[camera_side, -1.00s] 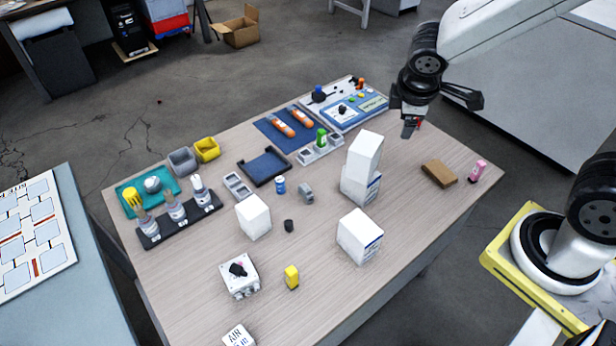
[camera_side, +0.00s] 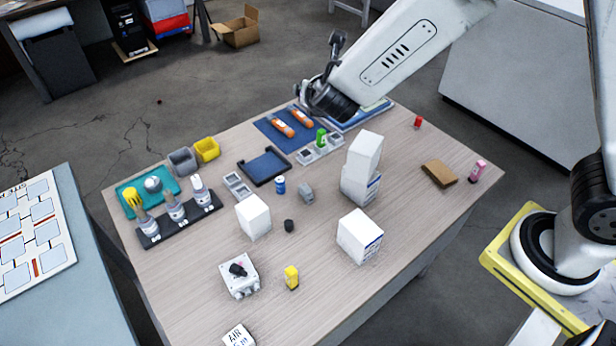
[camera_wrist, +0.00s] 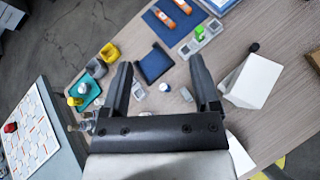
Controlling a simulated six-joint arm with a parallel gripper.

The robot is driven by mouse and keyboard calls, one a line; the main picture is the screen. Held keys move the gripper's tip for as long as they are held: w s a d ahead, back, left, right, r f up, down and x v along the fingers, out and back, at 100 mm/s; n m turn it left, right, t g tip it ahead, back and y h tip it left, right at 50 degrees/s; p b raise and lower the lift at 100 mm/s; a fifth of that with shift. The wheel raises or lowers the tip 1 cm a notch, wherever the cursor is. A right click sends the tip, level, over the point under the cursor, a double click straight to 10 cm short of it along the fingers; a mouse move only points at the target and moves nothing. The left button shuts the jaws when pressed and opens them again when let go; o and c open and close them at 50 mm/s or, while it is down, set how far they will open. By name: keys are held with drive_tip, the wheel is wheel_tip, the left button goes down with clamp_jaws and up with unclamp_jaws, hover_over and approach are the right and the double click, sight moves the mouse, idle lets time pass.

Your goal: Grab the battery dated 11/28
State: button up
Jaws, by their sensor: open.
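No date is legible, so I cannot tell which item is the battery dated 11/28. Small upright battery-like cylinders on the table include a blue one (camera_side: 280,185), a green one (camera_side: 321,137) in a grey holder, and a red one (camera_side: 418,122). Two orange cylinders (camera_side: 291,123) lie on a blue mat. My gripper (camera_wrist: 160,62) is open and empty in the wrist view, above the table, with the blue tray (camera_wrist: 155,64) between its fingers in the picture. In the side view its fingers are mostly hidden by my arm.
White boxes (camera_side: 253,217) stand mid-table, two of them stacked (camera_side: 364,157). A black rack with bottles (camera_side: 180,222), yellow bin (camera_side: 206,149), brown block (camera_side: 439,174), pink item (camera_side: 478,170), yellow item (camera_side: 291,277) and switch box (camera_side: 239,276) surround them. The front right table is clear.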

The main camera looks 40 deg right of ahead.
drive_tip(key=w+a+n+t+y, duration=0.2)
drive_tip(key=w+a+n+t, duration=0.1)
drive_tip(key=a+n, duration=0.35)
drive_tip(key=m, duration=0.1)
approach(278, 179)
drive_tip(key=x, duration=0.4)
drive_tip(key=shift+s+d+f, duration=0.15)
drive_tip(key=shift+f, duration=0.1)
drive_tip(key=shift+w+d+f+g, duration=0.15)
drive_tip(key=shift+w+f, duration=0.1)
drive_tip(key=shift+w, duration=0.3)
drive_tip(key=shift+w+d+f+g, duration=0.15)
drive_tip(key=shift+w+f, duration=0.1)
drive_tip(key=shift+w, duration=0.35)
drive_tip(key=shift+w, duration=0.1)
drive_tip(key=shift+x, duration=2.5)
drive_tip(key=shift+f, duration=0.15)
